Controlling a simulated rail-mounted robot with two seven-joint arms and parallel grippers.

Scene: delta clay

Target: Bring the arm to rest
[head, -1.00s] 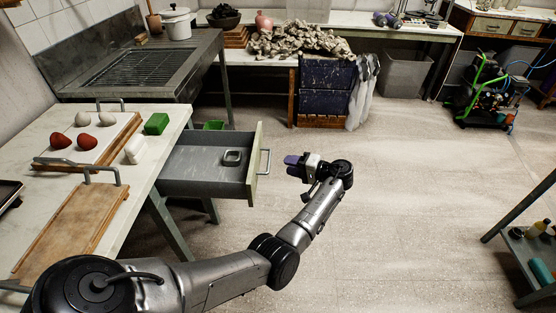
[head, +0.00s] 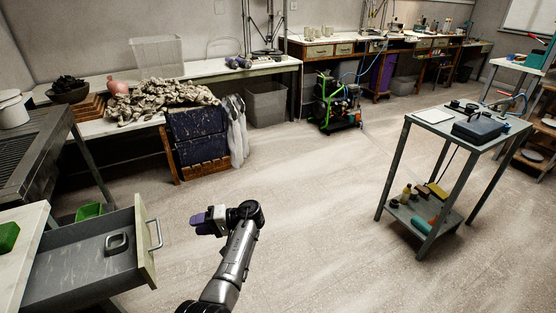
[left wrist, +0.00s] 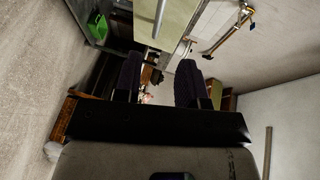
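My left arm reaches in from the bottom of the head view. Its gripper (head: 203,222) has purple fingers and hangs above open floor, just right of the open drawer (head: 78,262). It does not touch the drawer. In the left wrist view the two fingers (left wrist: 158,82) stand apart with nothing held between them. A small grey square object (head: 116,243) lies in the drawer. My right gripper is in neither view.
The drawer front with its handle (head: 155,235) juts out beside my left gripper. A green-framed machine (head: 338,103) stands farther back. The floor between is clear.

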